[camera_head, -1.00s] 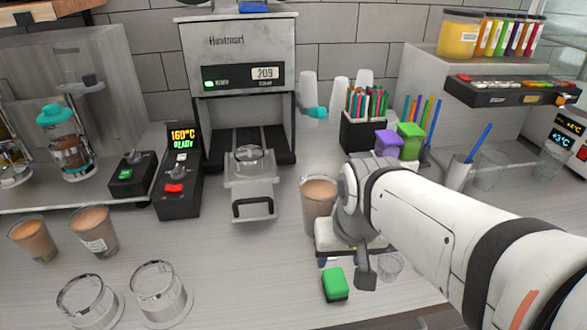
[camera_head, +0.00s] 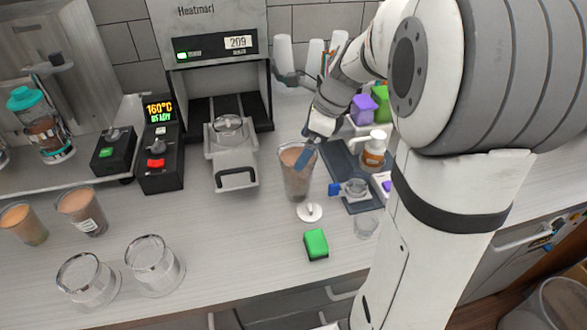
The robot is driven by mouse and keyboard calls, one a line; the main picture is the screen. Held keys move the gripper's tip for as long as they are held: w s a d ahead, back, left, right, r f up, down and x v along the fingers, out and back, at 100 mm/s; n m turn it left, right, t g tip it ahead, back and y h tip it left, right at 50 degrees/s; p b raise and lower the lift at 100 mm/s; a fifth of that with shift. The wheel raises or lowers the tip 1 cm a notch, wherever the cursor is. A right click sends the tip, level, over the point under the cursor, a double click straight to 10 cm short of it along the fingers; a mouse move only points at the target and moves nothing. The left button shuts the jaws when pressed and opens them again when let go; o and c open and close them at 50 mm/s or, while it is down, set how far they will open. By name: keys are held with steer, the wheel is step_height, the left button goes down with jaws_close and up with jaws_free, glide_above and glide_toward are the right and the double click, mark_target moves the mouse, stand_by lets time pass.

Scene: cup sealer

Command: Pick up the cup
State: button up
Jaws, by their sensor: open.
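A clear cup of brown drink (camera_head: 297,178) stands upright on the counter, right of the sealer's pulled-out tray. My gripper (camera_head: 307,150) is open at the cup's upper right side, with a blue-grey finger in front of its rim. Whether the fingers touch the cup I cannot tell, and the far finger is hard to make out. Two more filled cups stand at the left: one at the far left (camera_head: 22,222) and one with a label (camera_head: 82,212).
The sealer (camera_head: 208,45) stands at the back, its tray (camera_head: 232,172) out. A control box (camera_head: 160,160) is left of it. Two clear ring-shaped holders (camera_head: 153,264) are at front left. A green block (camera_head: 315,243), white disc (camera_head: 309,212) and dark tray (camera_head: 345,170) lie near the cup.

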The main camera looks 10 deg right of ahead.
mark_target(297, 175)
steer(key=s+x, duration=0.1)
steer(key=x, duration=0.5)
steer(key=shift+w+f+p, duration=0.3)
steer(key=shift+p, duration=0.1)
steer(key=shift+a, duration=0.15)
steer(key=c, duration=1.4)
steer(key=shift+r, duration=0.1)
